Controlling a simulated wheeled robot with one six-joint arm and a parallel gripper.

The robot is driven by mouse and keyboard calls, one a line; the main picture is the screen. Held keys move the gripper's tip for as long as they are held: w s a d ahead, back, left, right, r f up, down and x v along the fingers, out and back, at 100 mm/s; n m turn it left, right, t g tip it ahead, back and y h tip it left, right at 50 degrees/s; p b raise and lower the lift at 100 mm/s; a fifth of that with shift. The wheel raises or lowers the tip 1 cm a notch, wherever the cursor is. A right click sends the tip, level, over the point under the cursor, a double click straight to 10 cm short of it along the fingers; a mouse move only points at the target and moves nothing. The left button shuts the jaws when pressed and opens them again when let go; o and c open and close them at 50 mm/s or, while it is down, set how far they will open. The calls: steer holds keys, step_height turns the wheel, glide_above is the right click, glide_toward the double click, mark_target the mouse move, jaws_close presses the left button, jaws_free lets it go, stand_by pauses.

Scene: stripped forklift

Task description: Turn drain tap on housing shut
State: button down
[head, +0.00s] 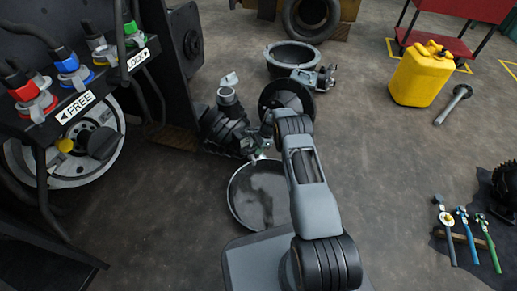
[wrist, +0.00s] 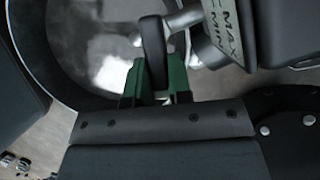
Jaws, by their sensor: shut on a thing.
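The drain tap's dark handle (wrist: 153,42) stands between the green fingers of my gripper (wrist: 154,84) in the wrist view, and the fingers are shut on it. Metal pipework of the tap (wrist: 183,20) shows behind the handle. The grey housing (wrist: 232,32) with MAX and MIN marks is just to the right. In the head view my gripper (head: 257,145) is beside the dark ribbed housing (head: 222,128), above the far edge of a round pan. My wrist partly hides the tap there, and I cannot tell how far it is turned.
The round drain pan (head: 246,197) lies on the floor below the gripper. The forklift panel (head: 75,105) with coloured couplings and FREE and LOCK labels is on the left.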

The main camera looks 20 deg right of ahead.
steer(key=shift+s+a, duration=0.15)
steer(key=shift+a, duration=0.1)
steer(key=c, duration=1.2)
jaws_free()
steer(key=shift+a, duration=0.1)
steer(key=shift+c, duration=0.2)
steer(key=shift+o, duration=1)
steer(key=shift+d, duration=0.25)
steer(key=p+v, duration=0.5)
steer(key=v, duration=0.8)
steer(key=shift+d+r, duration=0.2)
steer(key=shift+r, duration=0.15)
